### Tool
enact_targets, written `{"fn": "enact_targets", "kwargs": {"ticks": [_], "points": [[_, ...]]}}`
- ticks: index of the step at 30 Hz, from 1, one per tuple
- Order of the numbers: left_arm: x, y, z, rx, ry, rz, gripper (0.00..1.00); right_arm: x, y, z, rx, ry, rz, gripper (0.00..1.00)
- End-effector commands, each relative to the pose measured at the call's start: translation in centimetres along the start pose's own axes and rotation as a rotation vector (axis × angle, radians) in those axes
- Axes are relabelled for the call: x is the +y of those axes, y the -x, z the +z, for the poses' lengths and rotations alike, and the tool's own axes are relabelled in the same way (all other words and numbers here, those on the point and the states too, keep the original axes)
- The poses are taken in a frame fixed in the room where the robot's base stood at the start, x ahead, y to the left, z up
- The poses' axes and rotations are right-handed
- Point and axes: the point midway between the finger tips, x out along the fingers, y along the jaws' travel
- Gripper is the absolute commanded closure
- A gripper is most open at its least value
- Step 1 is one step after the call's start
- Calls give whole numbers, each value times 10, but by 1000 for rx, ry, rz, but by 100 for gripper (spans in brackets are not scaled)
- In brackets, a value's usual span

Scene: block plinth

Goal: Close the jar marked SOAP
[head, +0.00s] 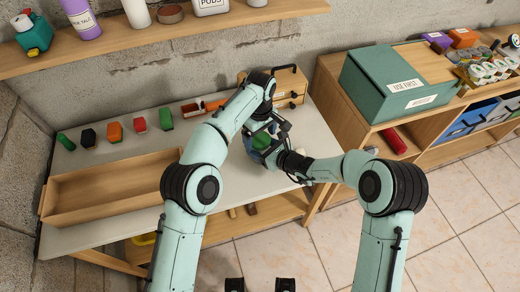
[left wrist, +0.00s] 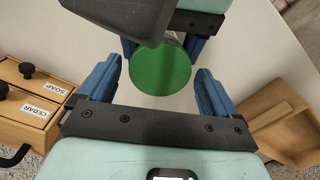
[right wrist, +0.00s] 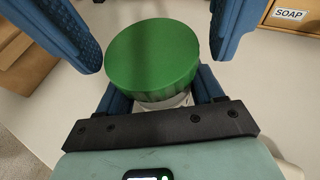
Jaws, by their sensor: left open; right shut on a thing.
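A jar with a round green lid (head: 262,141) is held above the grey table, between my two grippers. The lid also shows in the left wrist view (left wrist: 160,72) and in the right wrist view (right wrist: 153,58). The lid sits on a pale jar body (right wrist: 168,102), mostly hidden; how tightly it sits I cannot tell. No marking on the jar is readable. My right gripper (right wrist: 162,92) is shut on the jar body below the lid. My left gripper (left wrist: 158,80) is open, its fingers apart on either side of the lid and not touching it.
A wooden drawer unit (head: 288,88) stands at the table's back; its drawers are labelled SOAP (left wrist: 30,82) and CEDAR (left wrist: 40,110). Several coloured blocks (head: 114,132) line the back left. An empty wooden tray (head: 58,213) lies at front left. A green box (head: 378,92) stands on the right shelf.

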Motion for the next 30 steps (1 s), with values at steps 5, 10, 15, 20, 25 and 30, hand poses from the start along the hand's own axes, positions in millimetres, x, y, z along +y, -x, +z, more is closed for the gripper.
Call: {"fn": "enact_targets", "kwargs": {"ticks": [5, 10, 15, 20, 25, 30], "points": [[0, -4, 0, 0, 0, 0, 8, 0, 0, 0, -1, 0, 0, 100], [0, -4, 0, 0, 0, 0, 8, 0, 0, 0, -1, 0, 0, 100], [0, -4, 0, 0, 0, 0, 56, 0, 0, 0, -1, 0, 0, 100], [0, -4, 0, 0, -16, 0, 66, 0, 0, 0, -1, 0, 0, 100], [0, -4, 0, 0, -236, 0, 66, 0, 0, 0, -1, 0, 0, 100], [0, -4, 0, 0, -496, 1, 66, 0, 0, 0, -1, 0, 0, 100]]}}
